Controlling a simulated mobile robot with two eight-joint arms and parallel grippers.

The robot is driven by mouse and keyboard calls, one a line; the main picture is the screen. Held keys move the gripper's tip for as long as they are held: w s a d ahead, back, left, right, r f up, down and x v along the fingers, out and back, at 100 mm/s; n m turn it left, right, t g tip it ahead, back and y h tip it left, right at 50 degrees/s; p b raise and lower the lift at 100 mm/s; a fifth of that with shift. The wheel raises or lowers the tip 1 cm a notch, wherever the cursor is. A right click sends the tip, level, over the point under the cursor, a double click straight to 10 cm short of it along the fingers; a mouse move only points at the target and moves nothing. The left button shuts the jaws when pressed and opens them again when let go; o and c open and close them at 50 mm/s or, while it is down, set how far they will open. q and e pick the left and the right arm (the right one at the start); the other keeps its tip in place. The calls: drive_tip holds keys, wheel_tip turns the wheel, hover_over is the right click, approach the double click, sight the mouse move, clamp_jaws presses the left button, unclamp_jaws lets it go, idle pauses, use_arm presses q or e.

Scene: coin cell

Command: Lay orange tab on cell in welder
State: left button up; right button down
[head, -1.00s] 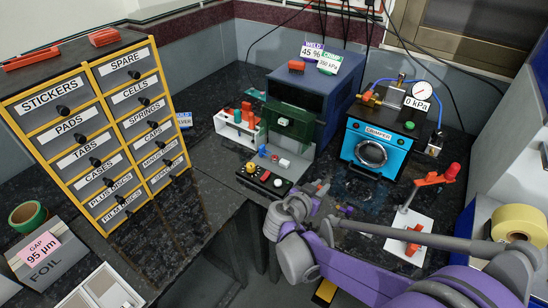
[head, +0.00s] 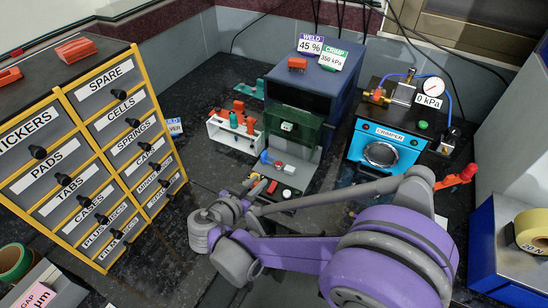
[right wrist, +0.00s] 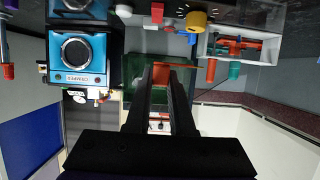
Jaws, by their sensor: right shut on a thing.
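My right gripper (head: 252,184) reaches to the front of the welder, just left of its button panel. In the right wrist view its two dark fingers (right wrist: 161,80) are shut on a small orange tab (right wrist: 160,72) at their tips. The welder (head: 297,125) is a dark blue box with a green shield in front and a "WELD 45 %" sign on top. The cell is too small or hidden to make out in either view. My left gripper is not in view.
A white rack (head: 233,133) with orange and teal tools stands left of the welder. The blue crimper (head: 385,147) stands to its right. A labelled drawer cabinet (head: 95,140) fills the left. Dark bench shows between cabinet and welder.

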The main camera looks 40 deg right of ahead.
drive_tip(key=w+d+p, duration=0.1)
drive_tip(key=w+d, duration=0.3)
drive_tip(key=d, duration=0.4)
drive_tip(key=w+d, duration=0.4)
drive_tip(key=d, duration=0.3)
use_arm(q)
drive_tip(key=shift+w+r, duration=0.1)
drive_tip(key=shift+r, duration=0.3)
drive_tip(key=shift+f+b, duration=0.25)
drive_tip(key=shift+b, duration=0.15)
use_arm(e)
drive_tip(key=f, duration=0.6)
drive_tip(key=shift+s, duration=0.2)
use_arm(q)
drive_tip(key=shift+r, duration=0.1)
use_arm(e)
drive_tip(key=shift+w+d+f, duration=0.1)
drive_tip(key=shift+d+f, duration=0.1)
drive_tip(key=shift+f, duration=0.3)
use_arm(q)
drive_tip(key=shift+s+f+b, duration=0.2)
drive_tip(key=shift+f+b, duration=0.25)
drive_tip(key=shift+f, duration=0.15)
use_arm(e)
drive_tip(key=shift+f, duration=0.6)
drive_tip(key=c, duration=0.8)
unclamp_jaws()
